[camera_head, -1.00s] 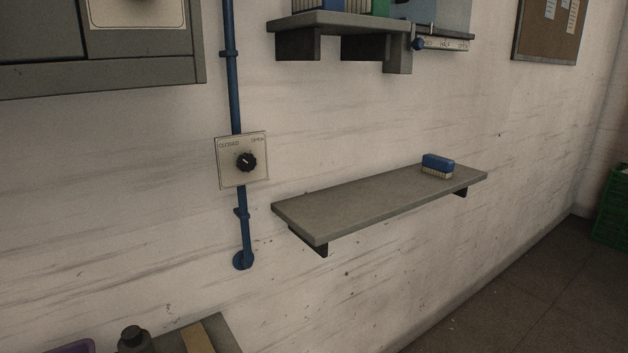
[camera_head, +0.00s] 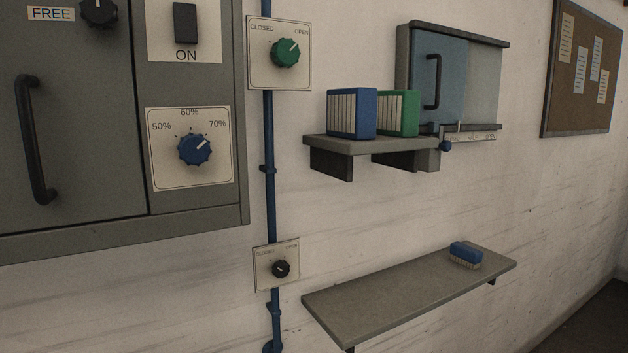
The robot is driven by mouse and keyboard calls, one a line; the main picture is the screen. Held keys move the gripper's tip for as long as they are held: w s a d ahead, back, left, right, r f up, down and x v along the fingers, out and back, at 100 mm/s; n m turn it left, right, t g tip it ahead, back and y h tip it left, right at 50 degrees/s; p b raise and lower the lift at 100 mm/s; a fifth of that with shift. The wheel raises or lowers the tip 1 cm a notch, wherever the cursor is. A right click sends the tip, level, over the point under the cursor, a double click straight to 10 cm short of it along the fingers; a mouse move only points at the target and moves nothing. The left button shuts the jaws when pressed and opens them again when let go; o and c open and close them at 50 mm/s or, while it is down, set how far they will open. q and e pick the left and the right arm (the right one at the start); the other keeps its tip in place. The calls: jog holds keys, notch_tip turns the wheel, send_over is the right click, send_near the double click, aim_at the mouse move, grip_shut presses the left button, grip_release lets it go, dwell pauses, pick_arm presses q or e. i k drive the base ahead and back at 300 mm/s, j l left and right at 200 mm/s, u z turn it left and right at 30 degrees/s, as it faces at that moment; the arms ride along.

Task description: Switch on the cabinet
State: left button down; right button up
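The grey cabinet (camera_head: 70,160) is on the wall at the left, with a black vertical handle (camera_head: 36,140) on its door. A dark rocker switch (camera_head: 185,23) sits on a white plate at the cabinet's upper right, with the label ON below it. Below that, a blue knob (camera_head: 195,149) is on a plate marked 50%, 60% and 70%, its pointer towards 70%. A black knob (camera_head: 99,12) beside a FREE label is cut by the top edge. Neither of my grippers is in view.
A blue pipe (camera_head: 269,210) carries a green knob (camera_head: 285,53) and a black knob (camera_head: 281,269), both on CLOSED/OPEN plates. A shelf (camera_head: 345,146) holds blue and green binders. A lower shelf (camera_head: 400,295) holds a blue brush (camera_head: 465,254). A small blue-doored wall cabinet (camera_head: 440,80) and corkboard (camera_head: 560,80) are at right.

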aim_at(184, 14)
jog(key=l+u, duration=0.1)
jog(key=u, duration=0.25)
jog(key=i+l+u, duration=0.1)
jog(key=u, duration=0.25)
jog(key=l+u, duration=0.5)
jog(key=l, duration=0.6)
jog(key=l+u, duration=0.1)
jog(key=l, duration=1.3)
jog(key=k, duration=0.1)
